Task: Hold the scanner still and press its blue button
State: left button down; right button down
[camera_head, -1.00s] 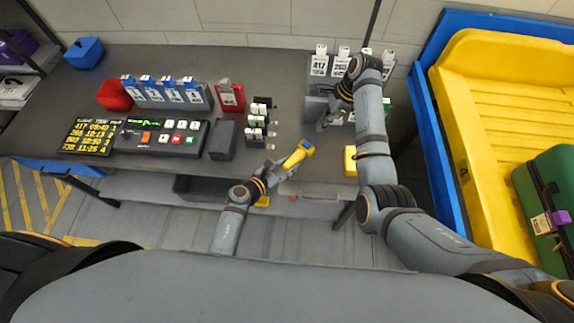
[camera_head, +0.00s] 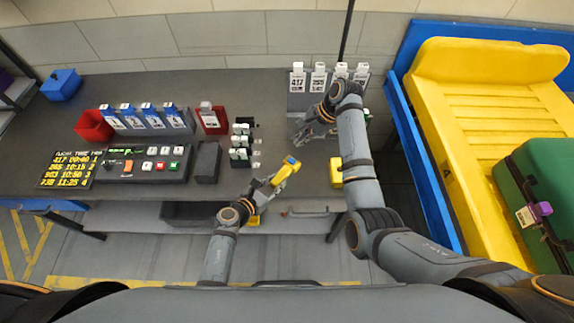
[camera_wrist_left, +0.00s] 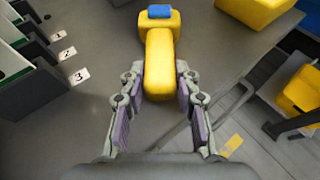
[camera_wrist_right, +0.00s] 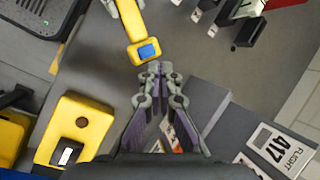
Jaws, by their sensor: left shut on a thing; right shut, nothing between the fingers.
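The scanner is yellow with a blue button on its head. In the head view the scanner (camera_head: 284,173) is above the table's front edge. My left gripper (camera_head: 268,185) is shut on its handle, which also shows between the fingers in the left wrist view (camera_wrist_left: 159,65). The blue button (camera_wrist_left: 160,12) is at the top there, uncovered. My right gripper (camera_head: 301,134) is shut and empty, beyond the scanner. In the right wrist view its fingertips (camera_wrist_right: 159,70) appear just below the blue button (camera_wrist_right: 149,51); I cannot tell the exact gap.
A grey rack with flight cards (camera_head: 298,82) stands close behind my right gripper. A yellow box (camera_head: 336,173) is right of the scanner. Black slots with white tags (camera_head: 240,150) stand to its left. A yellow tray with a green suitcase (camera_head: 545,180) is at far right.

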aim_at(294, 161)
jog(key=n+t+y, duration=0.1)
jog(key=n, duration=0.4)
jog(key=a+r+n+t+y, duration=0.1)
jog(key=n, duration=0.4)
jog(key=s+a+r+n+t+y, duration=0.1)
jog(key=n, duration=0.4)
jog(key=shift+f, duration=4.4)
jog(key=shift+f, duration=0.15)
jog(key=shift+f, duration=0.25)
